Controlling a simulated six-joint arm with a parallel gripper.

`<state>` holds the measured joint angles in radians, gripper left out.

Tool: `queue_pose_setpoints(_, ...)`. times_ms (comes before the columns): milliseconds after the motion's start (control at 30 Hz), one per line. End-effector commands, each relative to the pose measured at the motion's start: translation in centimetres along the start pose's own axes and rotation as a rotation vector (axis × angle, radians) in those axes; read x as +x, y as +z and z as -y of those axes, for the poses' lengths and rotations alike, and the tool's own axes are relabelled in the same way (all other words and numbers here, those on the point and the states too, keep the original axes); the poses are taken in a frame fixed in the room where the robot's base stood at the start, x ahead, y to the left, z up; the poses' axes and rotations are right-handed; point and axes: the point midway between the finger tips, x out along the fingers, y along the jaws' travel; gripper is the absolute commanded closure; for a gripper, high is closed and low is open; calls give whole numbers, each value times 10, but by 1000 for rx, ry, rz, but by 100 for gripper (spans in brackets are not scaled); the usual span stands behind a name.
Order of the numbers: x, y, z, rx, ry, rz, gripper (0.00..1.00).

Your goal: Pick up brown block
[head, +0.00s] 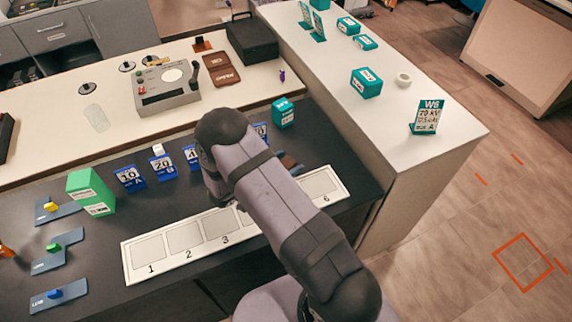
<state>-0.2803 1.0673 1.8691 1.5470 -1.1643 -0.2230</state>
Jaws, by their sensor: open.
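A small brown shape (288,158) with a dark blue part below it shows just right of my arm, on the dark bench. It may be the brown block, but my arm covers much of that spot and I cannot be sure. My gripper is hidden behind my own arm, so its fingers and its distance from the brown shape cannot be seen.
A white strip with numbered squares (150,248) lies along the bench front. A green box (91,190), blue cards (130,178) and a teal box (283,113) stand behind it. Blue trays (55,293) hold small coloured pieces at left. A white counter (440,150) rises at right.

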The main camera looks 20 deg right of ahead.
Motion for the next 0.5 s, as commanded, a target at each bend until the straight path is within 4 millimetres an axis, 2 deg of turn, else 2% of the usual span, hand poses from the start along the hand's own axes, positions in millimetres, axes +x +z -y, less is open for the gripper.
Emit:
queue_pose_setpoints(167, 0, 0, 0, 0, -1, 0, 44)
queue_pose_setpoints(200, 0, 0, 0, 0, -1, 0, 46)
queue_pose_setpoints(367, 0, 0, 0, 0, -1, 0, 84)
queue_pose_setpoints(500, 0, 0, 0, 0, -1, 0, 84)
